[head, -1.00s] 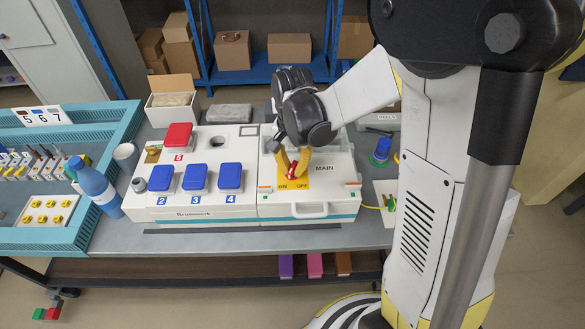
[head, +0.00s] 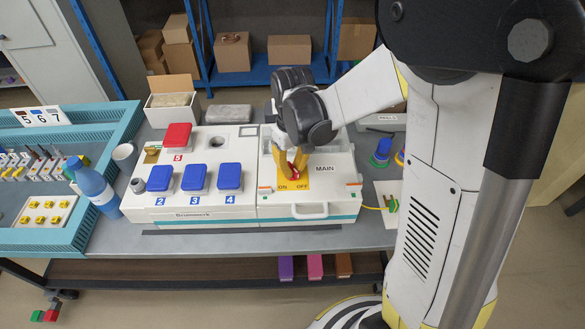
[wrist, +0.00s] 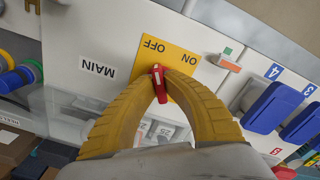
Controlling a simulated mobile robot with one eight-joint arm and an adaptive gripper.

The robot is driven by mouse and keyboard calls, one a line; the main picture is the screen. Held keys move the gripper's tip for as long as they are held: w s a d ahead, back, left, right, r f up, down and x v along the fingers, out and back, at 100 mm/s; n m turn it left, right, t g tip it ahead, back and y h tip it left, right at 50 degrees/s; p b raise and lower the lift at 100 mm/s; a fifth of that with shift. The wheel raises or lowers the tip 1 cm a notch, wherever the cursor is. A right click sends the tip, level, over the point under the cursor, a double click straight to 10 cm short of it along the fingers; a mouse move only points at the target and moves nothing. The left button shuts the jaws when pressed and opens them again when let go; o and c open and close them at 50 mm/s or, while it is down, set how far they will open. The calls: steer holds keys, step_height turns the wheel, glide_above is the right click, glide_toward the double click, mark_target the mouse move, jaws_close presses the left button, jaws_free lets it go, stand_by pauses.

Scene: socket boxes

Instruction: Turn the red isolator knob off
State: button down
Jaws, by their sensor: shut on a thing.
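The red isolator knob (wrist: 158,82) stands on a yellow plate (wrist: 180,63) marked ON and OFF, beside the word MAIN. In the head view ON is at the plate's left and OFF at its right. My gripper (wrist: 160,77) has two yellow fingers shut on the knob, one on each side, and it points down at the plate in the head view (head: 291,172). In the wrist view the knob's white-marked end points toward the lettering, but I cannot tell its exact setting. In the head view my fingers hide most of the knob.
The white box (head: 330,209) has a front handle and a clear-covered area behind the plate. To its left, another box (head: 240,210) carries several blue covers and a red cover (head: 177,136). A blue bottle (head: 95,186) stands further left. Coloured reels (head: 382,152) lie right of the knob's box.

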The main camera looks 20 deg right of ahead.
mark_target(293, 167)
steer(key=shift+n, duration=1.2)
steer(key=c, duration=1.5)
jaws_free()
steer(key=shift+r, duration=0.1)
step_height(293, 167, up, 12)
steer(key=shift+f, duration=0.1)
